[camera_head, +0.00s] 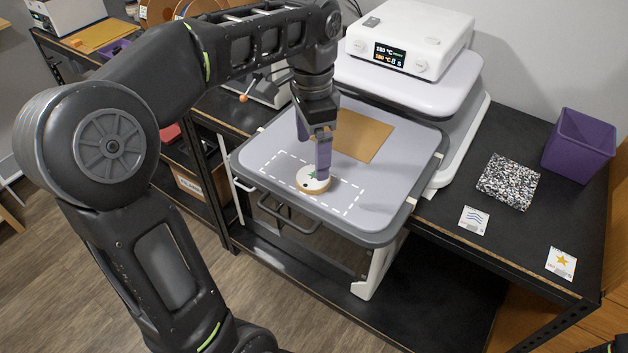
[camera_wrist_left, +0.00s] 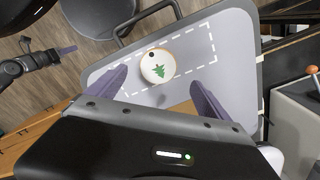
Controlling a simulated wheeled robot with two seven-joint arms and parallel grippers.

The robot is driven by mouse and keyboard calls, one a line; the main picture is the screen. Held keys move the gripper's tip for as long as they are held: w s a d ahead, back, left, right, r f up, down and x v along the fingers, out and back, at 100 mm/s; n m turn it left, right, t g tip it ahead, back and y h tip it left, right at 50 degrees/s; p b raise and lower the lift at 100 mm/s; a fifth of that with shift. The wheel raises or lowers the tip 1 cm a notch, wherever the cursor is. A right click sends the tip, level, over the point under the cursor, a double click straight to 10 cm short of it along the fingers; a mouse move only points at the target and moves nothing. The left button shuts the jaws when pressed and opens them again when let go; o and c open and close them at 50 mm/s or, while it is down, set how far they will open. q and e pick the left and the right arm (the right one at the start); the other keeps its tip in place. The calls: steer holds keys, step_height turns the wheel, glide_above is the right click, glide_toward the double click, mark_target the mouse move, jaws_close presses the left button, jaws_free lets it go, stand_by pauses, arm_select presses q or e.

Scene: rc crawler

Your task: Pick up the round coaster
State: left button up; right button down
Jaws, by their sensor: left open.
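The round coaster (camera_head: 309,184) is pale with a tan rim, a green tree print and a dark dot near its edge. It lies flat inside the dashed white rectangle on the grey platen (camera_head: 255,151) of the press. In the left wrist view the coaster (camera_wrist_left: 153,59) lies beyond the fingertips, in line with the gap between them. My left gripper (camera_head: 313,156) is open and empty, pointing down over the coaster; one purple finger partly overlaps it in the head view. My right gripper (camera_wrist_left: 50,50) shows small at the left of the left wrist view, its jaw state unclear.
A tan sheet (camera_head: 362,136) lies on the platen behind the gripper. The white press head (camera_head: 410,40) with its display stands at the back. A purple bin (camera_head: 578,145), a speckled sheet (camera_head: 508,181) and two small cards (camera_head: 474,219) (camera_head: 561,263) are on the black bench at right.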

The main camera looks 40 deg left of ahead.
mark_target(313, 177)
arm_select(q)
steer(key=shift+f, duration=0.55)
steer(key=shift+r, duration=0.1)
steer(key=shift+f, duration=0.4)
step_height(313, 177, down, 4)
steer(key=shift+s+d+r+p, duration=0.15)
steer(key=shift+r+p, duration=0.05)
steer(key=shift+p, duration=0.45)
steer(key=shift+f, duration=0.45)
steer(key=shift+c, duration=0.4)
